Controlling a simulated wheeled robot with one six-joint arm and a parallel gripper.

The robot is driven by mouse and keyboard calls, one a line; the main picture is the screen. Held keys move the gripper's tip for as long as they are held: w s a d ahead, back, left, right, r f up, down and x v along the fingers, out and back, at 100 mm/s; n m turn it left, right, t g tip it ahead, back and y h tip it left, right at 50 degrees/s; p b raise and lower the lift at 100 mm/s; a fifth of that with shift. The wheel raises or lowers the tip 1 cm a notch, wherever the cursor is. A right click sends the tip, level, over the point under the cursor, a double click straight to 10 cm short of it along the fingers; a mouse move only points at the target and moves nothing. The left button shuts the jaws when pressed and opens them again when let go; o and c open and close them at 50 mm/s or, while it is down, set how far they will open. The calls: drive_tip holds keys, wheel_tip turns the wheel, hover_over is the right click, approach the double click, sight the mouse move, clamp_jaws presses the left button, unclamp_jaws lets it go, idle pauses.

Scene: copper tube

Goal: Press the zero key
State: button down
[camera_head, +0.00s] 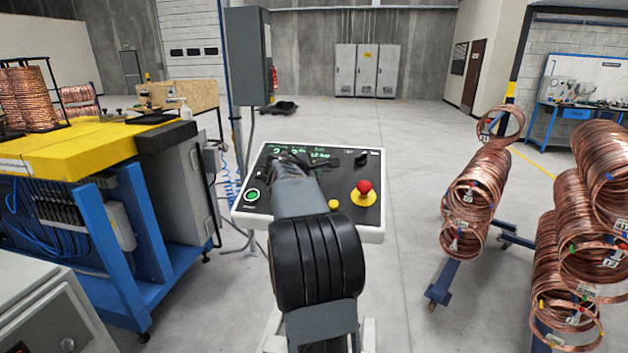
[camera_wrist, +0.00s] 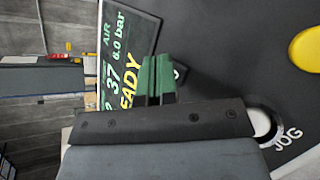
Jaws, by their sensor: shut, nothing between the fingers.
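The control panel (camera_head: 335,215) has a black face in a pale frame and stands in front of me. My gripper (camera_wrist: 158,78) is shut and empty, with green fingertips over the lower edge of the panel's display (camera_wrist: 128,45). The display shows green "AIR 6.0 bar" and yellow "READY" text, partly covered by the fingers. It also shows in the head view (camera_head: 318,154). A white mark peeks out beside the fingertips in the wrist view, too hidden to read. I cannot make out the zero key; my arm hides the panel's middle. Contact with the panel cannot be told.
The panel also carries a green button (camera_head: 252,195), a small yellow button (camera_head: 333,204), a red mushroom button (camera_head: 364,187) and a black switch (camera_head: 361,159). Copper coils (camera_head: 475,190) hang at right; a yellow-topped machine (camera_head: 90,145) stands left.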

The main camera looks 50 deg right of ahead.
drive_tip(key=shift+d+f+b, duration=0.15)
drive_tip(key=shift+f+b, duration=0.15)
drive_tip(key=shift+f, duration=0.15)
idle(0.3)
drive_tip(key=shift+r, duration=0.1)
idle(0.3)
drive_tip(key=shift+s+a+r+p, duration=0.1)
drive_tip(key=shift+a+r+p, duration=0.2)
drive_tip(key=shift+r+p, duration=0.3)
drive_tip(key=shift+r, duration=0.15)
drive_tip(key=r+p, duration=0.1)
drive_tip(key=a+r, duration=0.1)
drive_tip(key=r, duration=0.1)
drive_tip(key=s+r+p, duration=0.1)
drive_tip(key=shift+a+r+p, duration=0.25)
drive_tip(key=shift+a+p, duration=0.05)
drive_tip(key=shift+a, duration=0.05)
drive_tip(key=shift+a, duration=0.1)
idle(0.8)
